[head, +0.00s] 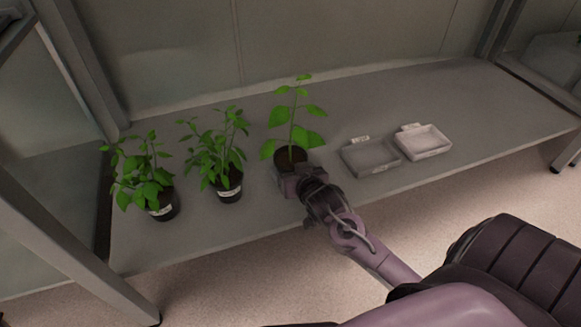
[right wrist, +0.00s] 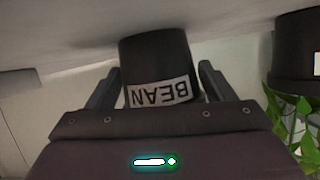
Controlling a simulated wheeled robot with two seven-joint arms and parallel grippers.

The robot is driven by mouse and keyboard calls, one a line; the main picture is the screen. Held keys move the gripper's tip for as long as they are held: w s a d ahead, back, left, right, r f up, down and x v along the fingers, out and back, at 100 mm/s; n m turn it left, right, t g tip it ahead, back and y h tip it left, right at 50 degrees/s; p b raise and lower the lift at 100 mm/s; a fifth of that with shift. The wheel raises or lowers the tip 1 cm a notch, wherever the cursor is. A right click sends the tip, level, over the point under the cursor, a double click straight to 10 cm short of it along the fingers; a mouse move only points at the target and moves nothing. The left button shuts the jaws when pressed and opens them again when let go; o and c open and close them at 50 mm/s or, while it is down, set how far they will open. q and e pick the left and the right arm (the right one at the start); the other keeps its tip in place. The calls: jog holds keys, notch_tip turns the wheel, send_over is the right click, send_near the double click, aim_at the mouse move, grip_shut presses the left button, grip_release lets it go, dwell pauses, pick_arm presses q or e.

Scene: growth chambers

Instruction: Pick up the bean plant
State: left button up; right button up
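The bean plant (head: 297,125) stands upright on the shelf, tall with broad bright green leaves in a dark pot. The right wrist view shows its pot (right wrist: 155,55) upside down, with a white label reading BEAN. My right gripper (head: 299,176) is at the front of this pot and hides its lower part in the head view. In the right wrist view, the fingers (right wrist: 156,78) are spread on either side of the pot, with a narrow gap seeming to show at each side. My left gripper is not in view.
Two bushier potted plants, one in the middle (head: 220,150) and one at the left (head: 145,180), stand left of the bean plant. Two shallow trays, one grey (head: 370,158) and one pale (head: 424,143), lie to its right. The shelf (head: 480,105) is clear at the far right.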

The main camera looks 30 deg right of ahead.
jog(key=c, duration=0.7)
jog(key=shift+r, duration=0.1)
